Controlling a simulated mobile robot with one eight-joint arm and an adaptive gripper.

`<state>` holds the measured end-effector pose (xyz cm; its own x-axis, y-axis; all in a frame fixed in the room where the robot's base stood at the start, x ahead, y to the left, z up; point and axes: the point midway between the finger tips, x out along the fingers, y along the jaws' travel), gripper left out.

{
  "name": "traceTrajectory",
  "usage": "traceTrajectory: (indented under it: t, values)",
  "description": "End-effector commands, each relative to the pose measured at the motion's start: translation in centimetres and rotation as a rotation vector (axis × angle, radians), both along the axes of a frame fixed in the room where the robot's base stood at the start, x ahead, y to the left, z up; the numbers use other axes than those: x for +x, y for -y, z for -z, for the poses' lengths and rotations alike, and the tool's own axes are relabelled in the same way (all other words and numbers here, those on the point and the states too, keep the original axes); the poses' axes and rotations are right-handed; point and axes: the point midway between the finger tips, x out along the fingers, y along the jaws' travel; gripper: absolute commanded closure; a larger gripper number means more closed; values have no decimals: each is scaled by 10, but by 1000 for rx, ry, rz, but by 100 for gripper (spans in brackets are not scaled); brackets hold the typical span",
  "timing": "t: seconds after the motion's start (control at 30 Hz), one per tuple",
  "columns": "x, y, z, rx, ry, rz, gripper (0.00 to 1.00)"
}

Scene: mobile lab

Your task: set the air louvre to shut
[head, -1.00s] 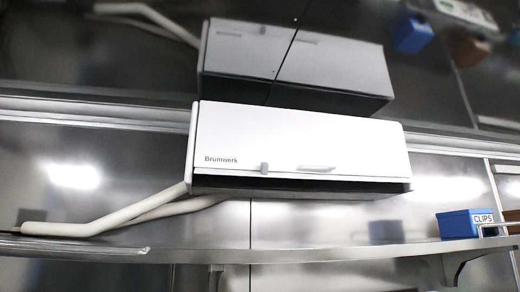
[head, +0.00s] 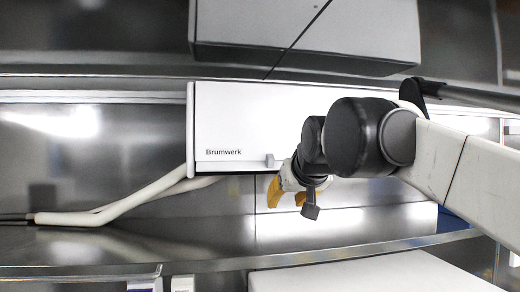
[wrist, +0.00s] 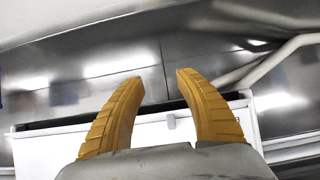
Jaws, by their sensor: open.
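The white air unit marked Brumwerk (head: 235,120) hangs on the metal wall in the head view; my arm covers its right part. A small grey tab (head: 270,160) sits at its lower front edge, just left of my wrist. A dark slot shows along the underside. In the wrist view the unit (wrist: 60,152) appears upside down, with the dark slot (wrist: 60,122) and the grey tab (wrist: 171,121) between my fingers in the picture. My gripper (head: 289,193) is open and empty, with yellow fingers just below the unit; it also shows in the wrist view (wrist: 160,78). I cannot tell whether it touches the tab.
A pale pipe (head: 120,202) runs from the unit's left end down to the left. A metal shelf (head: 200,262) lies below, with a white surface (head: 370,275) under it. A blue box (head: 452,222) at the right is mostly hidden by my arm.

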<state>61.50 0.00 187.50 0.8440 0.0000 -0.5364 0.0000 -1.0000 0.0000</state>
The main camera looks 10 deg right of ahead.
Motion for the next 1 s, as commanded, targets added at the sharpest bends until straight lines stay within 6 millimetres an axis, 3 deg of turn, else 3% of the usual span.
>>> traceTrajectory:
  t: [0.03, 0.1, 0.2, 0.3, 0.47, 0.8, 1.0]
  values:
    - [22, 0, -32, 0, 39, 0, 59]
    - [43, 0, -68, 0, 88, 0, 59]
    - [62, 0, -103, 0, 139, 0, 59]
    - [71, 0, -119, 0, 166, 0, 59]
    - [85, 0, -120, 0, 173, 0, 59]
    - [145, 0, -95, 0, 172, 0, 59]
    - [167, 0, -85, 0, 172, 0, 59]
